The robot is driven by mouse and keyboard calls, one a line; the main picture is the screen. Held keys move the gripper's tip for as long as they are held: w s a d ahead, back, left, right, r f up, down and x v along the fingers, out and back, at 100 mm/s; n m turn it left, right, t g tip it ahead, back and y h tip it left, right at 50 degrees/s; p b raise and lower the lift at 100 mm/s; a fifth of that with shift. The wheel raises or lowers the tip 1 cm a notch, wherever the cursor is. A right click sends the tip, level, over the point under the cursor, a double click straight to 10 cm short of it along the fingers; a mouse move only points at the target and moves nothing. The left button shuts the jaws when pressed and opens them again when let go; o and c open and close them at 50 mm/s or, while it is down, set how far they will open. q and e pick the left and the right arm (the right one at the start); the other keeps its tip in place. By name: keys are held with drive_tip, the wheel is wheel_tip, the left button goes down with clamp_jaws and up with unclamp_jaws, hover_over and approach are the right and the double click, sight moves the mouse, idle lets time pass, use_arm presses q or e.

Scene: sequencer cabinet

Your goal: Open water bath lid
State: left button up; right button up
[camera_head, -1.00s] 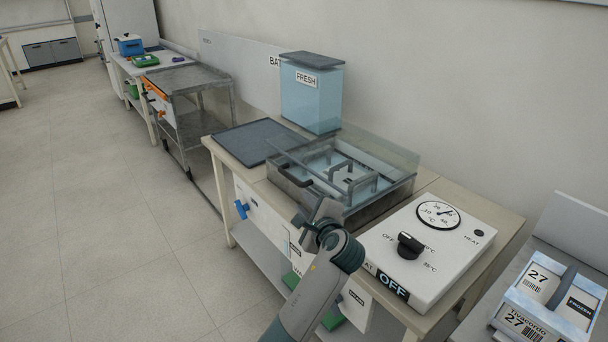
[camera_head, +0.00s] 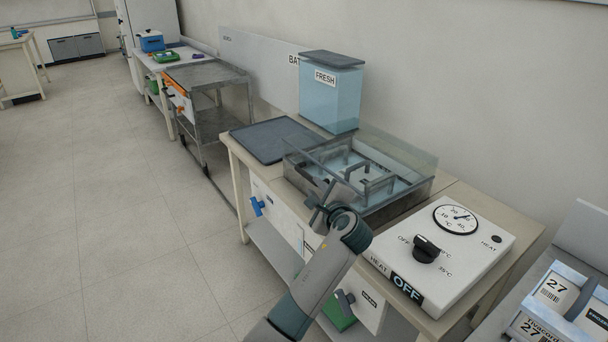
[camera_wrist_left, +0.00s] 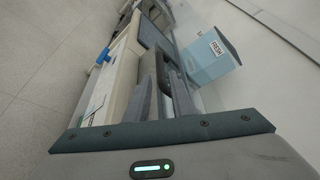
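The water bath (camera_head: 400,203) is a grey tub on the bench with a clear lid (camera_head: 397,155) lying over it. Metal racks show through the lid. A dark handle (camera_head: 312,181) is on the lid's front left edge, partly behind my left gripper (camera_head: 327,197). In the left wrist view, my left gripper (camera_wrist_left: 163,92) has its two fingers apart, with the dark handle (camera_wrist_left: 161,66) at the gap between them. I cannot tell whether they touch it. My right gripper is in neither view.
A blue tank marked FRESH (camera_head: 331,95) stands behind the bath, and a dark mat (camera_head: 272,139) lies left of it. A white heat control box (camera_head: 440,255) reading OFF stands to the right. A blue tap (camera_head: 257,206) sticks out in front. Floor at left is clear.

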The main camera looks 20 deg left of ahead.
sight(306, 177)
use_arm(q)
drive_tip(key=x, duration=1.2)
drive_tip(key=shift+w+a, duration=0.15)
drive_tip(key=shift+w, duration=0.05)
drive_tip(key=shift+c, duration=0.6)
clamp_jaws()
